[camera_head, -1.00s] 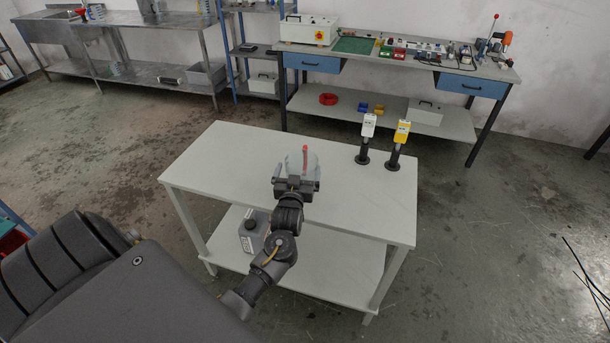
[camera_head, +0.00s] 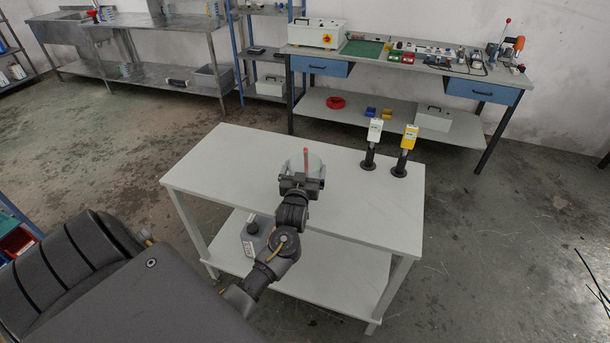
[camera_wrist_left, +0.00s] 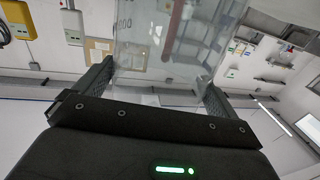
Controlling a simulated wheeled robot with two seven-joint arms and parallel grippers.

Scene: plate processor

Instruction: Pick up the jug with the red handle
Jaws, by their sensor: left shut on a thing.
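The jug (camera_head: 316,164) is clear, with a red handle (camera_head: 306,160), and is over the middle of the white table in the head view. My left gripper (camera_head: 301,178) is shut on the jug, with the handle on the jug's far side from it. In the left wrist view the clear jug (camera_wrist_left: 160,50) fills the space between the two dark fingers, and part of the red handle (camera_wrist_left: 178,18) shows through its wall. Whether the jug's base touches the table is hidden behind the gripper. My right gripper is not in view.
The white table (camera_head: 230,160) is clear to the left of the jug. A white device (camera_head: 375,130) and a yellow device (camera_head: 409,136) stand on black posts at its back right. A grey canister (camera_head: 253,238) is on the lower shelf. A workbench (camera_head: 400,62) stands behind.

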